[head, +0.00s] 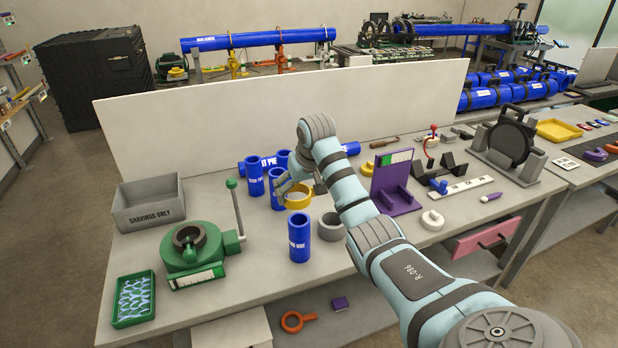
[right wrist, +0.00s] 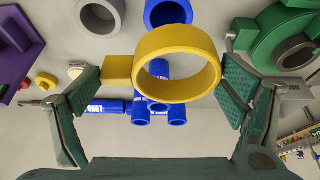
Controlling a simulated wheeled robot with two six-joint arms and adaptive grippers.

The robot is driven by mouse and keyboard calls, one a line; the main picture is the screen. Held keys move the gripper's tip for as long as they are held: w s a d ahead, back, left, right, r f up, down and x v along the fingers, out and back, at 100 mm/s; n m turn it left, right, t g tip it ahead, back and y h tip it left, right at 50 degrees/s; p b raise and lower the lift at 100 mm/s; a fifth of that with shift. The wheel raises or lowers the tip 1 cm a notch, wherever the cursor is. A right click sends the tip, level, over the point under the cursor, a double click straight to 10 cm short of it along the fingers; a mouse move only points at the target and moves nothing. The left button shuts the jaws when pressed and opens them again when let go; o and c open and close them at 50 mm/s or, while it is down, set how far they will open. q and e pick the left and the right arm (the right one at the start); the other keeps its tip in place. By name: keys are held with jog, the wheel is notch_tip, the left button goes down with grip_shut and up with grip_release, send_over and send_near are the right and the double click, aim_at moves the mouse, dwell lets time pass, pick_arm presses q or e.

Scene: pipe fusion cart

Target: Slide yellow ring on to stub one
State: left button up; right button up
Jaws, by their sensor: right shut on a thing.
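The yellow ring (head: 298,199) is a short, wide band with a block-like tab, which shows in the right wrist view (right wrist: 118,71). My right gripper (head: 300,186) is shut on it, with one pad at the tab and the other at the opposite side. The nearest upright blue stub (head: 299,242), whose label seems to read stub one, stands on the bench with its open end up. The ring is held behind and apart from this stub. The stub also shows in the right wrist view (right wrist: 168,13), beyond the ring. My left gripper is in neither view.
Other blue stubs (head: 254,176) stand behind and left of the ring. A grey ring (head: 330,227) is right of the front stub. A green clamp tool (head: 197,255) with a lever, a shavings bin (head: 148,203) and a purple stand (head: 392,185) flank the area.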

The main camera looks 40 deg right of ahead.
jog(key=shift+s+f, duration=0.1)
jog(key=shift+s, duration=0.35)
jog(key=b, duration=0.1)
send_over(305, 221)
jog(key=x, duration=0.4)
jog(key=shift+s+f, duration=0.2)
jog(key=shift+s, duration=0.2)
jog(key=shift+s+f, duration=0.1)
jog(key=shift+f, duration=0.45)
jog(key=shift+r+p, duration=0.1)
jog(key=shift+p, duration=0.2)
jog(key=shift+f+b, duration=0.6)
jog(key=shift+f, duration=2.5)
